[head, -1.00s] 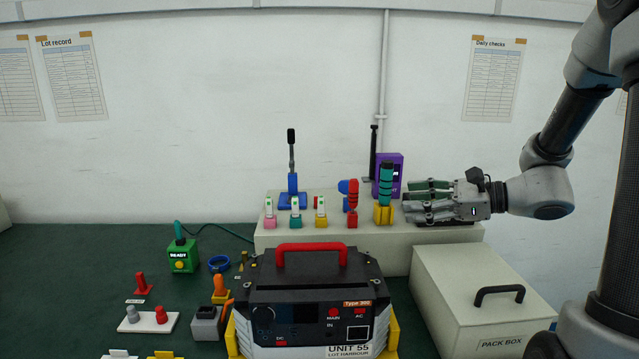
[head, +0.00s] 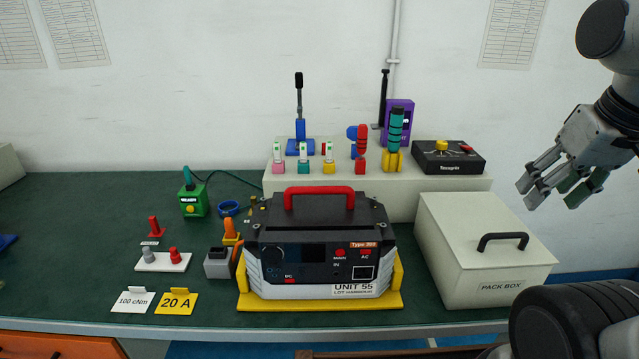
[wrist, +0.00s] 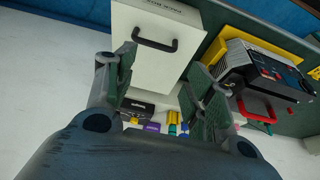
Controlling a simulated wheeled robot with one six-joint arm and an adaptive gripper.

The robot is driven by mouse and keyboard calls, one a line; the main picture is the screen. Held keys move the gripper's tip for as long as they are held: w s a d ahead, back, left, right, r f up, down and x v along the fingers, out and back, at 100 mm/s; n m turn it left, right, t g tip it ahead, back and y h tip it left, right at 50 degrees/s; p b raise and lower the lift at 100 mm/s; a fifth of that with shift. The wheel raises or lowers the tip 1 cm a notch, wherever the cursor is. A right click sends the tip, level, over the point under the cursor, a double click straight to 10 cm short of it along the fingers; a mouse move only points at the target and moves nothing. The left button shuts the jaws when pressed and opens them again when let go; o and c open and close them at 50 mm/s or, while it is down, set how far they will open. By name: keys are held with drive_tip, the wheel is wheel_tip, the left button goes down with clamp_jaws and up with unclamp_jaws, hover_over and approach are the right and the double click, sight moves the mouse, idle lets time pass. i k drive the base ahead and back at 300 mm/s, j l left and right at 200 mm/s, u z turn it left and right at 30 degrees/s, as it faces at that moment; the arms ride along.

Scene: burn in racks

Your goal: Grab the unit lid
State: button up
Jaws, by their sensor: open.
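The unit is a black and grey box marked UNIT 55, with a dark lid (head: 322,215) on top carrying a red handle (head: 320,190). It sits in a yellow cradle (head: 320,303) at the front middle of the bench. In the wrist view my gripper's fingers (wrist: 160,95) are spread. The unit's red handle (wrist: 258,112) shows at the right there, beyond the right finger.
A cream pack box (head: 480,245) with a black handle stands right of the unit. Behind is a raised cream shelf (head: 340,200) with coloured tools and a black Megagrim box (head: 448,157). Small connectors, a green READY box (head: 192,202) and tags lie left of the unit.

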sight(300, 208)
drive_tip(key=k+j, duration=0.2)
drive_tip(key=j, duration=0.15)
drive_tip(key=k+j, duration=0.2)
drive_tip(key=j, duration=0.15)
drive_tip(key=k+j, duration=0.2)
drive_tip(key=j, duration=0.15)
